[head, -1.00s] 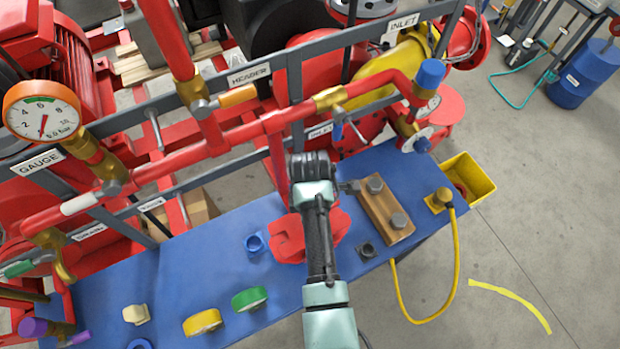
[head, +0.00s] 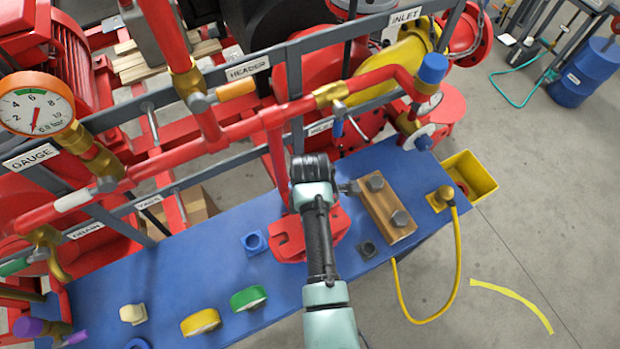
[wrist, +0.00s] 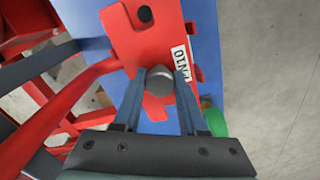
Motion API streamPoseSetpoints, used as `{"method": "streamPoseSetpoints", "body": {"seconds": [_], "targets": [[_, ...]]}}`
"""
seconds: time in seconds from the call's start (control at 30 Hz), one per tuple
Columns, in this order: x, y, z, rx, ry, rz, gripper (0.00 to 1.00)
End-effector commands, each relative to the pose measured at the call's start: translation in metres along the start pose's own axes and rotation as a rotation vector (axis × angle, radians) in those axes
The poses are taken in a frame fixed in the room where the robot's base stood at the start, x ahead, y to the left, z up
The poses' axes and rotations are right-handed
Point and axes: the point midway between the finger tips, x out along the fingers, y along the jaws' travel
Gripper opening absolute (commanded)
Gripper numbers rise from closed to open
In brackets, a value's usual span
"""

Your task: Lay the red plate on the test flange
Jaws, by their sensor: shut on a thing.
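The red plate (head: 288,240) shows on both sides of my arm in the head view, above or on the blue bench. In the wrist view the red plate (wrist: 150,42) has notched edges, a dark hole and a white label. A round grey knob (wrist: 160,80) stands on it. My gripper (wrist: 158,82) is shut on this knob, with one blue-grey finger on each side. In the head view my wrist and arm hide the plate's middle. I cannot make out the test flange apart from the plate, or tell whether the plate touches anything below.
A wooden block with bolts (head: 384,205) lies just right of my gripper. A blue square socket (head: 254,243), a green ring (head: 248,298) and a yellow ring (head: 200,322) are to the left. Red pipes (head: 270,118) and a grey rail run behind the bench.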

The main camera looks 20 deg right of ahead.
Motion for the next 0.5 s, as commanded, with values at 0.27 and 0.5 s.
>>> {"method": "streamPoseSetpoints", "body": {"seconds": [0.27, 0.5], "targets": [[0.0055, 0.0013, -0.0001, 0.0, 0.0, 0.003, 0.0], [0.0106, 0.0013, -0.0001, 0.0, 0.0, 0.003, 0.0]]}}
